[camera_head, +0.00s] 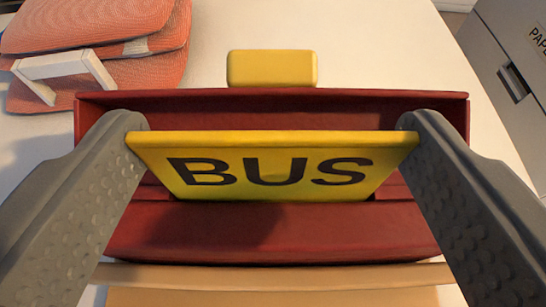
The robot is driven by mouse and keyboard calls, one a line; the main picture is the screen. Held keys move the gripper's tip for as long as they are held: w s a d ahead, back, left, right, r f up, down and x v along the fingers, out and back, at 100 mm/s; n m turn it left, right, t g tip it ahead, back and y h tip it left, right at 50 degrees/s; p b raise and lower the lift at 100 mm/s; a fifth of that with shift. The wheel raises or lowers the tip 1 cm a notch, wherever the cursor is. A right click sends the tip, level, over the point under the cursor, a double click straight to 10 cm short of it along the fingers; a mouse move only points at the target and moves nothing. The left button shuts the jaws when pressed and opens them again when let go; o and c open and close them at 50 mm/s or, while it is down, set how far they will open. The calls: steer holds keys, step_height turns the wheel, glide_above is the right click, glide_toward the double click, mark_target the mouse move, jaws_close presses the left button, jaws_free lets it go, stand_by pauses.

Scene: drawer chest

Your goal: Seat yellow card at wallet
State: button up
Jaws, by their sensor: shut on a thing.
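The yellow card (300,190) with the black word "BUS" is held by its left and right edges between the two grey fingers of my gripper (272,150). It is upright and tilted, its top edge nearer the camera. The dark red wallet (270,240) lies behind and below the card, with a back panel and a front flap. The card's lower edge is at the wallet's slot area. I cannot tell whether that edge is inside the slot or just above it.
A yellow block (272,68) sits just behind the wallet. Orange woven pads (95,25) with a white handle (65,67) lie at the back left. A grey drawer chest (515,75) stands at the right. A tan strip (270,277) runs in front. The white surface at the back middle is clear.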

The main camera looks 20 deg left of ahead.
steer(key=shift+f+b, duration=0.55)
steer(key=shift+f, duration=0.55)
steer(key=o, duration=1)
steer(key=b+v, duration=0.2)
steer(key=v, duration=1.1)
steer(key=shift+s+r, duration=0.15)
steer(key=shift+s, duration=0.2)
steer(key=shift+d+r, duration=0.1)
steer(key=shift+d, duration=0.05)
